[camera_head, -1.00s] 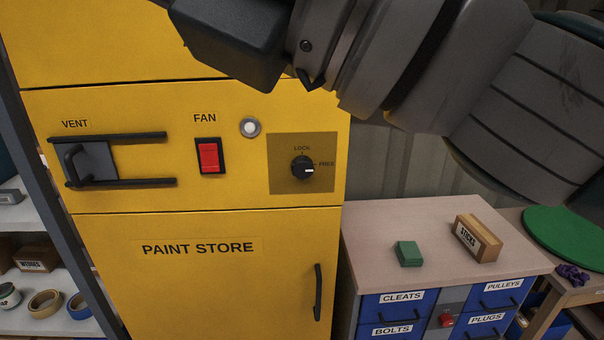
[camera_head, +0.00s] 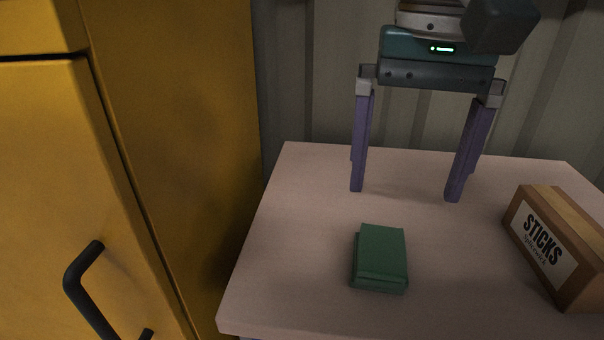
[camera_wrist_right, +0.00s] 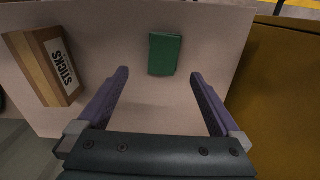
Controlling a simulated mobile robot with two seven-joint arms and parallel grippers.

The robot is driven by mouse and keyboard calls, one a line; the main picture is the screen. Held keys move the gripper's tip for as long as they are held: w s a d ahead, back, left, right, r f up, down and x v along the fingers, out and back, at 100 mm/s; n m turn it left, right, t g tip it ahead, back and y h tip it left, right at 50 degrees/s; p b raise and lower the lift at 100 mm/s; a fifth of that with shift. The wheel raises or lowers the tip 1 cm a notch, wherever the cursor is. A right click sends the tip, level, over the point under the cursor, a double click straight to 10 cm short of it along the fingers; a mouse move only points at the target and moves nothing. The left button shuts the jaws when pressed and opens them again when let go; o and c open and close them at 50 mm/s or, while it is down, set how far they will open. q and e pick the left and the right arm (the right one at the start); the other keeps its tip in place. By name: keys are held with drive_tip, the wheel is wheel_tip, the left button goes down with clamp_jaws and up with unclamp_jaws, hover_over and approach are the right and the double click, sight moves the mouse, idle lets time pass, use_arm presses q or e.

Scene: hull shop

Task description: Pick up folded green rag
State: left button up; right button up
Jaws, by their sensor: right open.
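The folded green rag (camera_head: 380,258) lies flat on the pale pink cabinet top (camera_head: 300,230), near its front left part. In the right wrist view the rag (camera_wrist_right: 164,54) shows beyond the fingertips, between their lines and clear of both. My right gripper (camera_head: 408,193) is open and empty, its two purple fingers pointing down behind the rag in the head view. It does not touch the rag. The open fingers also show in the right wrist view (camera_wrist_right: 159,74). My left gripper is not in view.
A cardboard box marked STICKS (camera_head: 556,245) sits right of the rag. The yellow paint store cabinet (camera_head: 190,150) with a black handle (camera_head: 84,285) stands close on the left. A corrugated wall (camera_head: 310,80) is behind. The top around the rag is clear.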

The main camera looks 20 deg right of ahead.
hover_over(381, 248)
drive_tip(key=f, duration=0.2)
drive_tip(key=s+f, duration=0.1)
drive_tip(key=f, duration=0.1)
drive_tip(key=shift+f, duration=0.3)
drive_tip(key=f, duration=0.2)
drive_tip(key=w+f+b, duration=0.1)
drive_tip(key=f, duration=0.2)
drive_tip(key=shift+f, duration=0.1)
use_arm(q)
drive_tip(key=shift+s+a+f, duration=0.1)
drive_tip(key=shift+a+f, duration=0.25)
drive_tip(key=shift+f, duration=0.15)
use_arm(e)
drive_tip(key=shift+c, duration=0.2)
drive_tip(key=c, duration=1.3)
drive_tip(key=shift+r, duration=0.2)
use_arm(q)
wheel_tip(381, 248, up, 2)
drive_tip(key=p, duration=0.2)
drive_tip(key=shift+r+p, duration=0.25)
drive_tip(key=shift+p, duration=0.1)
use_arm(e)
wheel_tip(381, 248, up, 20)
drive_tip(key=shift+f, duration=0.1)
